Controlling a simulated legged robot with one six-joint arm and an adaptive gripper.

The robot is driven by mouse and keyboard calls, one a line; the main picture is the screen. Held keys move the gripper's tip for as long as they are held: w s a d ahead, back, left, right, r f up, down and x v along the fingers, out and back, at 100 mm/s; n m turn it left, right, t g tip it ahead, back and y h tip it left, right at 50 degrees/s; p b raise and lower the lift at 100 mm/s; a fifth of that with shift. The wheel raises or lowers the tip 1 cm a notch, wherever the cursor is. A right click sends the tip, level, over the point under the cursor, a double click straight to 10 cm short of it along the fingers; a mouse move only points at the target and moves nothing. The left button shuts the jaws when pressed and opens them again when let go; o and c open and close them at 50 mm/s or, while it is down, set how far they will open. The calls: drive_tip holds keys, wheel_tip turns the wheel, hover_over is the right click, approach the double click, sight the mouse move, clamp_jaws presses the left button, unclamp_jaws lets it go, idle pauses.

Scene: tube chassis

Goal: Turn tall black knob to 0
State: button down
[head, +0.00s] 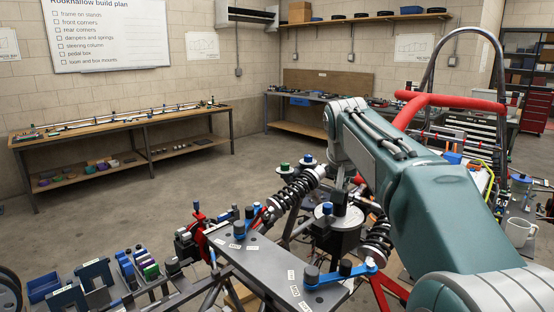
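A grey chassis plate (262,262) with small white labels lies at the lower middle. Several black knobs of differing height stand on it. One black knob (311,274) rises at its near right end, beside a blue lever (350,274). Another dark knob (239,229) stands at its left end. I cannot tell which is the tall black knob, and the label marks are too small to read. My arm reaches in from the lower right and bends down over the chassis. My gripper (341,203) seems to be the dark end below the wrist; its fingers cannot be made out.
Two coil-spring dampers (293,190) flank a black cylinder with a silver top (336,235). A red tube (430,99) and grey hoop rise behind my arm. Bins and small parts (140,265) crowd the lower left. The floor beyond is clear.

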drive_tip(key=shift+r, duration=1.8)
drive_tip(key=shift+f, duration=3)
drive_tip(key=shift+w, duration=0.35)
drive_tip(key=shift+d+r, duration=0.1)
drive_tip(key=shift+s, duration=0.3)
